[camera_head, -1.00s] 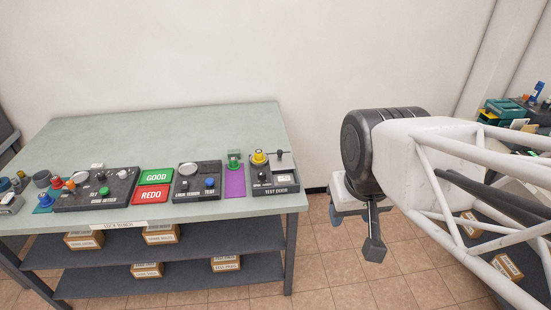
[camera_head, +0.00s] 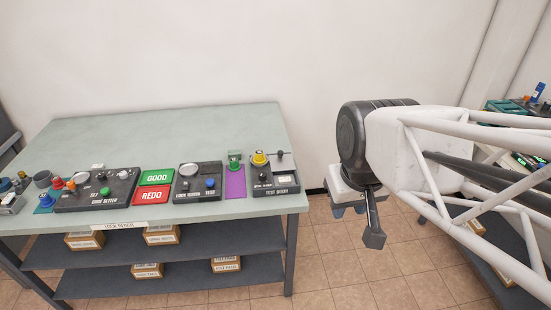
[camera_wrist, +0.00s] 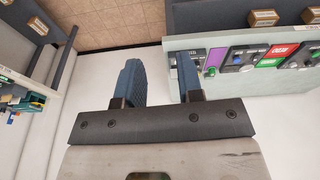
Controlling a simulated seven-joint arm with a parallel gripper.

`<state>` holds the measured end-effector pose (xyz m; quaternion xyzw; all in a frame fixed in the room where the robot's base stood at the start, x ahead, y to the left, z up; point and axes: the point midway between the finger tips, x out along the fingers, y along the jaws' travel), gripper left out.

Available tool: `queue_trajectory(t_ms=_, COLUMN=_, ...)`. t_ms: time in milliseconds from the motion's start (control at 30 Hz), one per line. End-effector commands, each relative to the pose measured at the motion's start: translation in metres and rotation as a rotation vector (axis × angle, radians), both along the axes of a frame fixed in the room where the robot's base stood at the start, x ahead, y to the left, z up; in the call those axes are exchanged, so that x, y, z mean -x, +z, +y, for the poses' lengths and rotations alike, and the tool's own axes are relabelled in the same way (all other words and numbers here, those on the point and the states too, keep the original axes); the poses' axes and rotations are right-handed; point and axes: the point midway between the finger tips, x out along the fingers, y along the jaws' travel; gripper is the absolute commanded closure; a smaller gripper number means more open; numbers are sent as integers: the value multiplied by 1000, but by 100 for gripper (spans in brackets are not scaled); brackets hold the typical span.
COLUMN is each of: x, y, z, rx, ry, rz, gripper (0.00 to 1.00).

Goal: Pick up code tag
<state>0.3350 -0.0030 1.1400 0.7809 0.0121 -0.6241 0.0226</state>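No code tag can be made out with certainty. A small white piece (camera_head: 97,166) lies at the back edge of the dark code setter panel (camera_head: 125,188), on the left of the lock bench (camera_head: 190,130); it is too small to identify. My gripper (camera_head: 347,211) hangs in the air to the right of the bench, above the tiled floor. In the wrist view my gripper (camera_wrist: 158,72) shows two blue fingers spread apart with nothing between them. The bench (camera_wrist: 240,40) shows at the upper right there, beyond the fingers.
Green and red pads (camera_head: 155,177), a lock panel (camera_head: 197,182), a purple strip (camera_head: 235,182) and a test panel (camera_head: 275,178) line the bench front. Boxes (camera_head: 161,234) stand on its shelves. The back of the bench top is clear. Another cluttered surface (camera_head: 520,110) is at the far right.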

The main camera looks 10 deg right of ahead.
Motion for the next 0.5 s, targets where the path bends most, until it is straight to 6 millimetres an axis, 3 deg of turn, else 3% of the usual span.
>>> queue_trajectory(t_ms=500, x=-108, y=-9, z=6, rx=66, ry=360, rz=59, gripper=66)
